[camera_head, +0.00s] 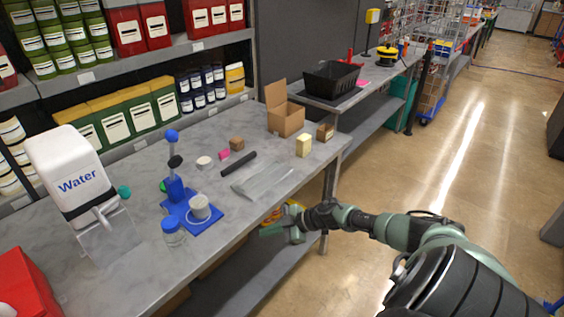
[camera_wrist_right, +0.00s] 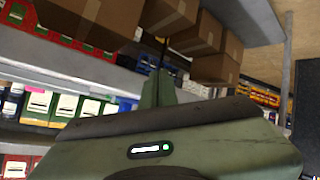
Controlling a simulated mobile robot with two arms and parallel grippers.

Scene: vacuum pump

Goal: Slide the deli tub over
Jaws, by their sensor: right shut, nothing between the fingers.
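A small clear tub with a blue lid (camera_head: 173,232) stands near the front edge of the grey table, and it looks most like the deli tub. A white round container (camera_head: 200,206) sits on the blue base of the pump stand (camera_head: 177,190), just behind and right of the tub. My right gripper (camera_head: 270,230) is shut and empty, out in front of the table edge, to the right of the tub and apart from it. Its closed fingers (camera_wrist_right: 160,88) show in the right wrist view, with shelves and boxes beyond. My left gripper does not show.
A white water dispenser (camera_head: 75,180) and a red bin (camera_head: 25,285) stand left on the table. A black rod (camera_head: 238,163), clear flat piece (camera_head: 262,181), small blocks and an open cardboard box (camera_head: 285,112) lie further right. The front right table edge is bare.

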